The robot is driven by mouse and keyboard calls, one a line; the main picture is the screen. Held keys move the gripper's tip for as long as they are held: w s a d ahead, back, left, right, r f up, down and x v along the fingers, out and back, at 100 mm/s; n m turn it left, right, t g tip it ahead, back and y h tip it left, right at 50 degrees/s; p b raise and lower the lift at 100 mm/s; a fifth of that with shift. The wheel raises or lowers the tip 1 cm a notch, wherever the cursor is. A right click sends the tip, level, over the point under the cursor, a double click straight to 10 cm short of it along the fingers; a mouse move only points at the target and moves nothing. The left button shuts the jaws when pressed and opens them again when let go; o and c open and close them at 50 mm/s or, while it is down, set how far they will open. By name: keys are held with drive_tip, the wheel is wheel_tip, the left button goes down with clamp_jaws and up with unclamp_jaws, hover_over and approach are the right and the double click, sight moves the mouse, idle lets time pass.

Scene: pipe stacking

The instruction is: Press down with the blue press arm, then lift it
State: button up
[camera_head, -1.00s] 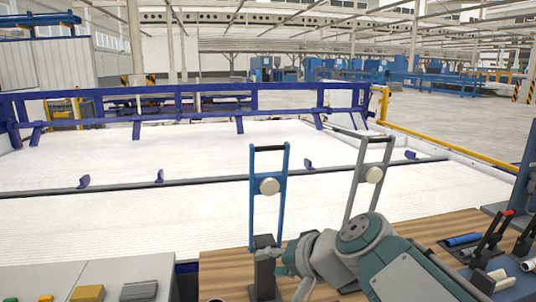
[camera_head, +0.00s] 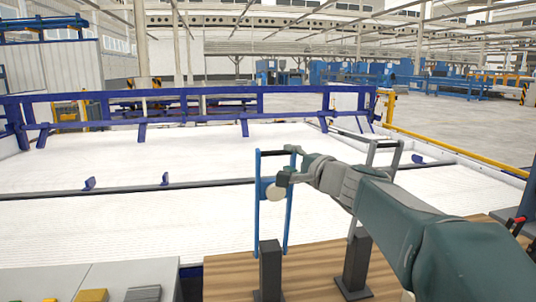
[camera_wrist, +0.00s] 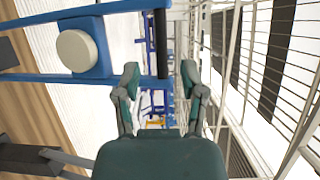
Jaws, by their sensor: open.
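The blue press arm (camera_head: 288,222) stands upright on a dark post (camera_head: 269,268) at the wooden table's left part. Its black handle bar (camera_head: 272,152) is at the top, and a round cream disc sits on its crosspiece. My gripper (camera_head: 287,168) is at the right end of the handle, partly covering the frame's upper right. In the wrist view, my gripper (camera_wrist: 158,72) is open, with the near end of the black handle (camera_wrist: 161,45) appearing between its fingertips. The blue frame (camera_wrist: 100,28) extends to the left there. I cannot tell whether the fingers touch the handle.
A grey press arm (camera_head: 386,144) stands to the right on its own dark post (camera_head: 355,262), partly behind my arm. Grey cabinets (camera_head: 60,282) with coloured blocks are at the lower left. A white bed with blue rails (camera_head: 190,88) lies beyond.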

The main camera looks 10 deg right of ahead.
sight(278, 154)
drive_tip(key=x, duration=0.5)
drive_tip(key=shift+w+a, duration=0.2)
drive_tip(key=shift+w, duration=0.2)
clamp_jaws()
